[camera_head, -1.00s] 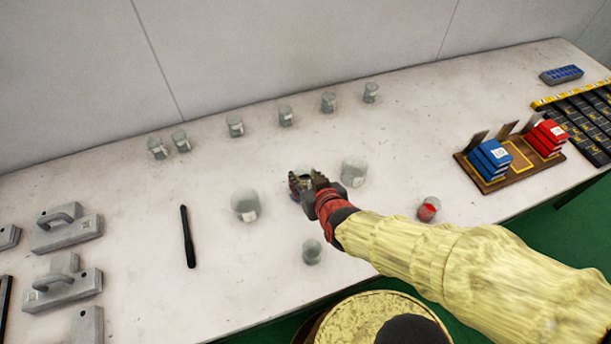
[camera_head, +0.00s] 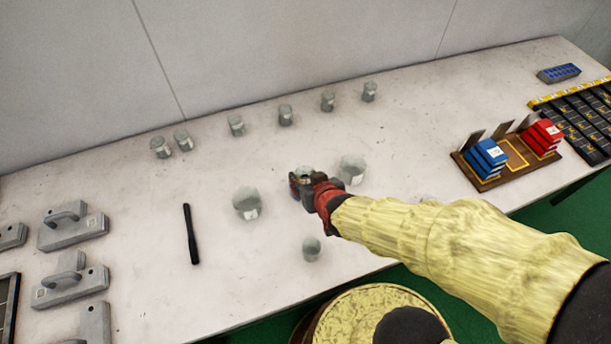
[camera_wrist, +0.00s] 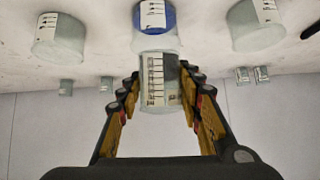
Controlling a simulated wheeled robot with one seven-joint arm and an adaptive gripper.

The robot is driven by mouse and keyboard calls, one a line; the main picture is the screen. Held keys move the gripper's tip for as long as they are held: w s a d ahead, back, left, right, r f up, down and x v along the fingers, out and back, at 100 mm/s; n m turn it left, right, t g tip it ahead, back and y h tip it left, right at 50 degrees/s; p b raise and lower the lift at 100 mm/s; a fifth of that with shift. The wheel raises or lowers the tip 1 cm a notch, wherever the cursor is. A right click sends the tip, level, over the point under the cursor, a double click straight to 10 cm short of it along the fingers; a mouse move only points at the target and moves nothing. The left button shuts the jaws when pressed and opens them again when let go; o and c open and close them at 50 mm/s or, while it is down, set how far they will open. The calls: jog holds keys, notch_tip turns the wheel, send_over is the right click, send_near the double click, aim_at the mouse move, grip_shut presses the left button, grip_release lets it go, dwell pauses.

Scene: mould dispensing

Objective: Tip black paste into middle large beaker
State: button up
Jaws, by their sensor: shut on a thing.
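My gripper (camera_head: 305,183) is above the table's middle; in the wrist view its jaws (camera_wrist: 160,88) are shut on a small clear beaker (camera_wrist: 158,85) with a scale label. No black paste can be made out in it. Right beyond it in the wrist view is a labelled beaker with blue in it (camera_wrist: 182,17), between two large clear beakers; the held beaker overlaps its edge, and I cannot tell whether they touch. In the head view the gripper hides this middle spot, between the left large beaker (camera_head: 246,203) and the right large beaker (camera_head: 352,169).
Several small beakers (camera_head: 236,126) line the back. One small beaker (camera_head: 312,249) stands near the front edge. A black pen-like rod (camera_head: 190,235) and grey handled blocks (camera_head: 72,226) lie left. A wooden rack (camera_head: 468,172) with blue and red blocks stands right.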

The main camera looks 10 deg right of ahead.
jog(key=shift+s+g+p, duration=0.1)
jog(key=shift+g+p, duration=0.9)
jog(key=shift+p, duration=1.25)
jog(key=shift+f+g+h+p, duration=0.25)
jog(key=shift+g+p, duration=0.85)
jog(key=shift+p, duration=1.6)
jog(key=shift+f+g+h+p, duration=0.2)
jog(key=shift+g+p, duration=0.9)
jog(key=shift+p, duration=1.6)
jog(key=shift+w+f+g+p, duration=0.15)
jog(key=shift+g+p, duration=0.35)
jog(key=shift+p, duration=0.6)
jog(key=shift+w+f+g+p, duration=0.1)
jog(key=shift+w+g+p, duration=0.3)
jog(key=shift+p, duration=0.65)
jog(key=shift+f+g+p, duration=0.15)
jog(key=shift+g+p, duration=0.85)
